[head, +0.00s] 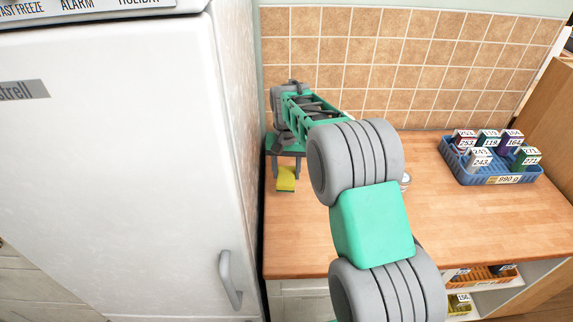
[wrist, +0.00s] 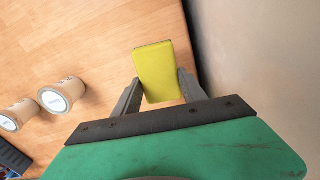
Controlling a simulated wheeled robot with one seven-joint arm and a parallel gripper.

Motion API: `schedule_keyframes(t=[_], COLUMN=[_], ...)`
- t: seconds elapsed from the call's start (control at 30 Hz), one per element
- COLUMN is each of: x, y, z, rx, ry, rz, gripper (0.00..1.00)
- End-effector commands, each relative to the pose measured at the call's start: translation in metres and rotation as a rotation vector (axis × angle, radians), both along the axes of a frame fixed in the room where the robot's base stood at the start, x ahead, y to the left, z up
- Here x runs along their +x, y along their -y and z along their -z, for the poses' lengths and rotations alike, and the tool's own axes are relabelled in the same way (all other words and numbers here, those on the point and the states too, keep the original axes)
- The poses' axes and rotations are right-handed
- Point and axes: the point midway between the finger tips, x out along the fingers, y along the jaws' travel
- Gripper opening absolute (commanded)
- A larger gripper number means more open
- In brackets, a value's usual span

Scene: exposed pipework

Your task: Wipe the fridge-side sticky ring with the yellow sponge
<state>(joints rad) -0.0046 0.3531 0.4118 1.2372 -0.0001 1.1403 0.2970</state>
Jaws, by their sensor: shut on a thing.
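The yellow sponge (head: 286,180) is held between the fingers of my gripper (head: 286,168), close to the fridge side of the wooden counter. In the wrist view the sponge (wrist: 156,70) sits between the two grey fingertips of my gripper (wrist: 155,92). Its far end sticks out past the fingers. I cannot tell whether the sponge touches the counter. No sticky ring shows in either view; the sponge, gripper or arm may cover it. The white fridge (head: 120,150) stands to the left of the gripper.
The wooden counter (head: 300,240) is backed by a tiled wall (head: 390,50). A blue basket (head: 480,178) of labelled boxes stands at the right. Bare counter lies in front of the sponge.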

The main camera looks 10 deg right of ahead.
Motion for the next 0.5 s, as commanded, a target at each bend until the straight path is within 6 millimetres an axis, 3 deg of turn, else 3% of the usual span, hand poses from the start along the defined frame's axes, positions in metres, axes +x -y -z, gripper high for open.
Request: schedule_keyframes(t=[0.2, 0.5], x=[0.0, 0.0], y=[0.0, 0.0], z=[-0.022, -0.025], rx=[0.0, 0.0], ry=[0.001, 0.001], rz=[0.0, 0.0], gripper=[0.11, 0.11])
